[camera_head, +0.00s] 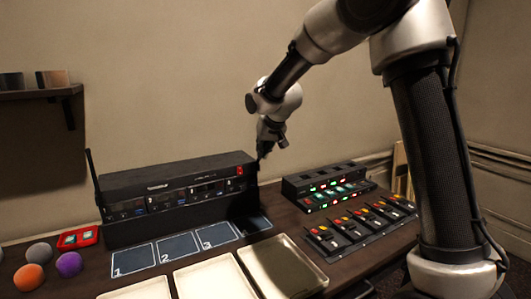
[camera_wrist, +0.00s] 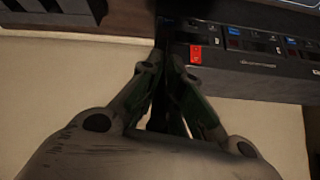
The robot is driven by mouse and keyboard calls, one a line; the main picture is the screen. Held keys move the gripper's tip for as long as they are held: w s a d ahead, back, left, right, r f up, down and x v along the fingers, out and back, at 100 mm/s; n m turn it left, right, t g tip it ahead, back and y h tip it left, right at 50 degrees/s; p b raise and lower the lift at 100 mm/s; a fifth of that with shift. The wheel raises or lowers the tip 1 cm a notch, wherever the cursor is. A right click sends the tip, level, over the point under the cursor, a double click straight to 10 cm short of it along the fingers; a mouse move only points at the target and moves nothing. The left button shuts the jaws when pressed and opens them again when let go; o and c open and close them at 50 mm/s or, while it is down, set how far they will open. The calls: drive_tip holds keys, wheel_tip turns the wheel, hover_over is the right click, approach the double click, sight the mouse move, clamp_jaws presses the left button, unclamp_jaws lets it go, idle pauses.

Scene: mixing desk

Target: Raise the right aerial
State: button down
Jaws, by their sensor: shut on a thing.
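A long black radio unit (camera_head: 175,190) stands on the desk, its front lined with small displays and buttons. It also shows upside down in the wrist view (camera_wrist: 260,60). Its left aerial (camera_head: 93,178) stands nearly upright at the unit's left end. My gripper (camera_head: 263,152) is at the unit's right end, just above its top edge. In the wrist view my gripper (camera_wrist: 172,60) has its fingers close together around a thin dark piece, the right aerial (camera_wrist: 164,112). The aerial is mostly hidden by the fingers, so its tilt is hard to tell.
A red switch (camera_head: 240,171) sits near the gripper. A lit button box (camera_head: 330,185) and a fader panel (camera_head: 360,225) stand to the right. Numbered dark pads (camera_head: 178,247) and pale trays (camera_head: 210,280) lie in front; coloured balls (camera_head: 69,264) are at left.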

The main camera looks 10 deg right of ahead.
drive_tip(key=shift+w+a+r+g, duration=0.1)
drive_tip(key=shift+w+r+g, duration=0.2)
drive_tip(key=shift+w+g, duration=0.15)
drive_tip(key=shift+w+a+r+g, duration=0.1)
drive_tip(key=shift+w+r+g, duration=0.2)
drive_tip(key=shift+w, duration=0.25)
drive_tip(key=shift+w+a+r+g+h, duration=0.1)
drive_tip(key=shift+w+a+g+h, duration=0.15)
drive_tip(key=shift+w+g, duration=0.4)
drive_tip(key=shift+w+a+r+g+h, duration=0.1)
drive_tip(key=shift+w+g+h, duration=0.35)
drive_tip(key=shift+g, duration=0.35)
drive_tip(key=shift+w+a+r+g+h, duration=0.1)
drive_tip(key=shift+w+a+g+h, duration=0.1)
drive_tip(key=shift+w+g, duration=0.45)
drive_tip(key=c, duration=1.5)
unclamp_jaws()
drive_tip(key=r, duration=1.1)
drive_tip(key=shift+s+r, duration=0.4)
